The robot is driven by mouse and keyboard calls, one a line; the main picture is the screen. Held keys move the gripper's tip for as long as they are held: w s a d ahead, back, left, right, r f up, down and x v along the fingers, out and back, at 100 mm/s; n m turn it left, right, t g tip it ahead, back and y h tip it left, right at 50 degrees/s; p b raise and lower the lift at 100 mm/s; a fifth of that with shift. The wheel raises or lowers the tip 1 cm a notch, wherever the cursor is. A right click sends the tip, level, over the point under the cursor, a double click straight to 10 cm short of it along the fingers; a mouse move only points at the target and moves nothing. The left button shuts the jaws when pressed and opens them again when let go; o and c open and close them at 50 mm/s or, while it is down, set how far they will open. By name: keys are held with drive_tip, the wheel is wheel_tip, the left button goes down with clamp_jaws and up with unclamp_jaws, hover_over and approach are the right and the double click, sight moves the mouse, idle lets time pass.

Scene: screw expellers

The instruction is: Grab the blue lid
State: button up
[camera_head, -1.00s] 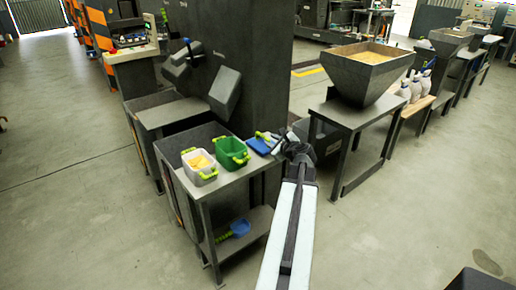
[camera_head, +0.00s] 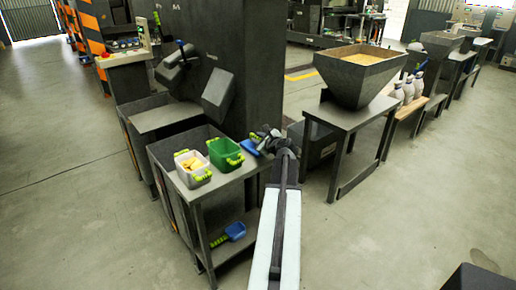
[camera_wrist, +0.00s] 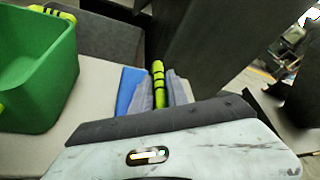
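The blue lid (camera_head: 250,147) lies on the small grey table, right of the green bin, partly hidden by my gripper in the head view. In the wrist view, a strip of the lid (camera_wrist: 127,88) shows left of my fingers. Its yellow-green handle (camera_wrist: 158,84) stands between the two grey fingertips. My gripper (camera_head: 268,141) is over the lid in the head view. In the wrist view, my gripper (camera_wrist: 160,92) has one finger close on each side of the handle. I cannot tell whether the fingers press on it.
The green bin (camera_head: 225,155) stands close left of the lid, with a white bin (camera_head: 192,169) beyond. A dark machine column (camera_wrist: 215,45) rises close on the right in the wrist view. A blue scoop (camera_head: 235,231) lies on the lower shelf.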

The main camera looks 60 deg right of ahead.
clamp_jaws()
drive_tip(key=shift+r, duration=0.15)
wheel_tip(320, 180, up, 10)
drive_tip(key=p, duration=1)
